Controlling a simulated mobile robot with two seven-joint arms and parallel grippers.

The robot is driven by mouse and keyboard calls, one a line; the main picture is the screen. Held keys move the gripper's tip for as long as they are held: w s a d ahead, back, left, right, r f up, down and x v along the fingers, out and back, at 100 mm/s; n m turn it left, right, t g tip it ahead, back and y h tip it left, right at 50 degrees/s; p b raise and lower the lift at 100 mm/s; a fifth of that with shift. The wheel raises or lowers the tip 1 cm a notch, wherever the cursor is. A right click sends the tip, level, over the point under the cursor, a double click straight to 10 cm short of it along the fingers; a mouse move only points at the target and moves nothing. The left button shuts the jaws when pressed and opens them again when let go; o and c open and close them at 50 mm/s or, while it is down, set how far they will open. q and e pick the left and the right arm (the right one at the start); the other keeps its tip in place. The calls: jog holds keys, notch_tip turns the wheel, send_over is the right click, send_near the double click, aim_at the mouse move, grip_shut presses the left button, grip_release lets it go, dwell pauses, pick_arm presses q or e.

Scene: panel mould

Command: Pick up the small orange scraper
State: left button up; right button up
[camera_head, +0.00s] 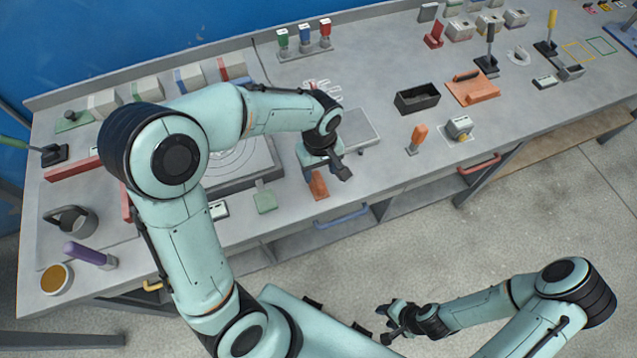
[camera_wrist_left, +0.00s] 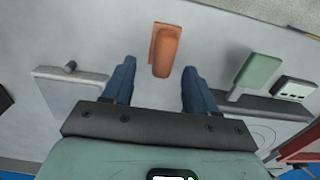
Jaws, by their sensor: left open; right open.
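The small orange scraper (camera_head: 319,186), a flat orange piece with a raised grip, lies on the grey bench near its front edge. In the left wrist view the scraper (camera_wrist_left: 165,50) lies ahead of the fingertips, roughly centred between them, with nothing held. My left gripper (camera_head: 326,175) is open above the bench, beside and partly over the scraper in the head view. It also shows in the left wrist view (camera_wrist_left: 159,72). I cannot tell the exact height gap. My right gripper (camera_head: 386,325) is open and empty, away from the bench over the floor.
A green scraper (camera_head: 264,201) and a small white-faced box (camera_head: 218,210) lie left of the orange scraper. A flat grey scale-like plate (camera_head: 358,130) lies behind it. An orange-handled tool (camera_head: 417,138), a black tray (camera_head: 416,98) and an orange float (camera_head: 472,88) lie to the right.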

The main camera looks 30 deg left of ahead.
aim_at(318, 180)
pick_arm(q)
jog(key=f, duration=0.4)
jog(key=shift+s+f, duration=0.15)
jog(key=shift+s, duration=0.25)
jog(key=shift+w+f, duration=0.1)
jog(key=shift+f, duration=0.45)
grip_shut()
